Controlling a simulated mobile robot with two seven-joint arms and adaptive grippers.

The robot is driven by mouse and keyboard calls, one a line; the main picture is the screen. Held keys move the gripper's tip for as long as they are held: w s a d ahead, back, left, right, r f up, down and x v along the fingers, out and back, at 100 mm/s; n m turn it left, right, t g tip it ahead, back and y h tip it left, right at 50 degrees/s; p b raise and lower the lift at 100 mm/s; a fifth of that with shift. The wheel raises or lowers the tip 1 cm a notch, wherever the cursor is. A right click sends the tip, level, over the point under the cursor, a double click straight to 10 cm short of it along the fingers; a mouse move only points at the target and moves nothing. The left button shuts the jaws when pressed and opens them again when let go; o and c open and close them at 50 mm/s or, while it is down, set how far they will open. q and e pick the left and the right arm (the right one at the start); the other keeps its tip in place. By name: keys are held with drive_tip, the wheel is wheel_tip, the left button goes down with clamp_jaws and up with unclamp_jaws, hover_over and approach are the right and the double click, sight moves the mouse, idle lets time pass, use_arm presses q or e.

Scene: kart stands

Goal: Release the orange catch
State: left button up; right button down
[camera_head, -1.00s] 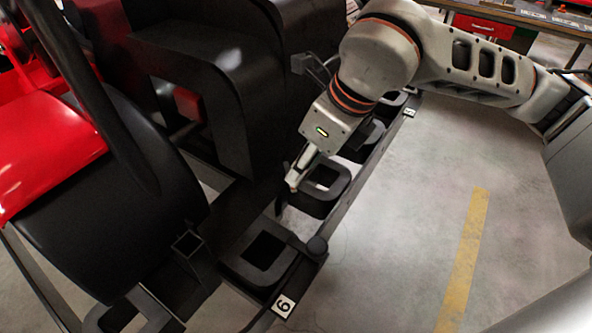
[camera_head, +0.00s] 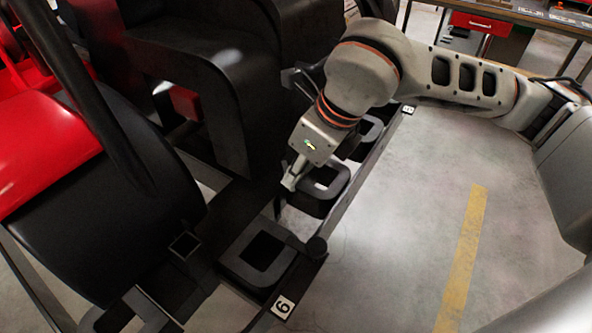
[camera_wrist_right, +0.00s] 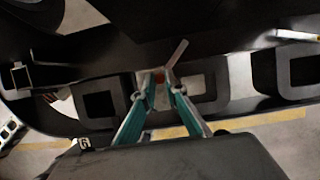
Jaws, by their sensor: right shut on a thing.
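My right gripper (camera_head: 280,205) reaches down beside the black frame of the kart stand. Only a little of the catch shows between the fingertips. A thin grey bar (camera_wrist_right: 178,54) sticks up at a slant next to it. In the head view the catch is hidden or too small to make out. My left gripper is in neither view.
Black square loops (camera_head: 256,260) line the stand's edge, with a "6" label (camera_head: 283,306) near the front one. The kart's black seat (camera_head: 205,85) and red bodywork (camera_head: 45,145) are at left. Open concrete floor with a yellow stripe (camera_head: 462,255) is at right.

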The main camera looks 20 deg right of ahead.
drive_tip(key=shift+a+r+m+p, duration=0.2)
drive_tip(key=shift+a+m+p, duration=0.1)
drive_tip(key=shift+m+p, duration=0.25)
drive_tip(key=shift+w+a+f+m+t+h+p, duration=0.15)
drive_tip(key=shift+a+m+h+p, duration=0.25)
drive_tip(key=shift+m, duration=0.45)
drive_tip(key=shift+w+a+r+m+t+h+p, duration=0.15)
drive_tip(key=shift+a+m+t+h+p, duration=0.2)
drive_tip(key=shift+m, duration=0.5)
drive_tip(key=shift+w+a+f+m+h+p, duration=0.15)
drive_tip(key=shift+a+m+h+p, duration=0.2)
drive_tip(key=shift+m, duration=0.5)
drive_tip(key=shift+a, duration=0.1)
drive_tip(key=c, duration=2.2)
unclamp_jaws()
drive_tip(key=shift+o, duration=0.8)
